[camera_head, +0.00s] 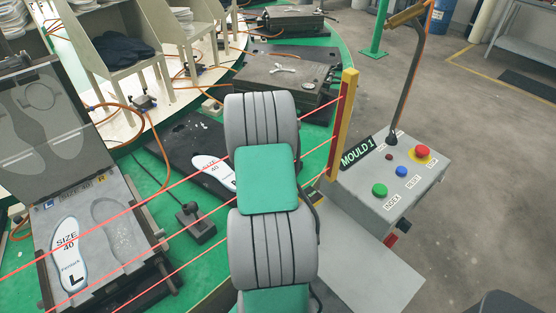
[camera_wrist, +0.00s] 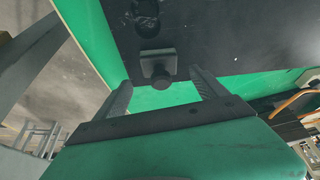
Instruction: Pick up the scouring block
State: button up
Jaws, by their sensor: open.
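My gripper (camera_wrist: 160,80) is open in the wrist view, its two dark fingers apart with nothing held between them. A small dark block with a round knob (camera_wrist: 158,67) shows beyond and between the fingertips, at the edge of a black plate (camera_wrist: 215,35). I cannot tell whether the fingers are level with it. No thing in either view can be surely told as the scouring block. In the head view my arm crosses the middle and hides my fingers and part of the carousel.
An open mould (camera_head: 120,275) holds a white size 40 insole (camera_head: 68,255). Another insole (camera_head: 213,172) lies on the black plate beside my arm. A dark cabled device (camera_head: 195,222) sits on the green carousel (camera_head: 150,180). Red beams run to a yellow post (camera_head: 342,125) near the button console (camera_head: 390,180).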

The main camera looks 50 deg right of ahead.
jog(key=x, duration=0.2)
jog(key=shift+f, duration=0.3)
jog(key=shift+c, duration=0.3)
jog(key=c, duration=1.5)
jog(key=shift+o, duration=0.2)
jog(key=shift+r, duration=0.1)
notch_tip(320, 180, up, 10)
jog(key=shift+b, duration=0.65)
jog(key=o, duration=0.9)
grip_shut()
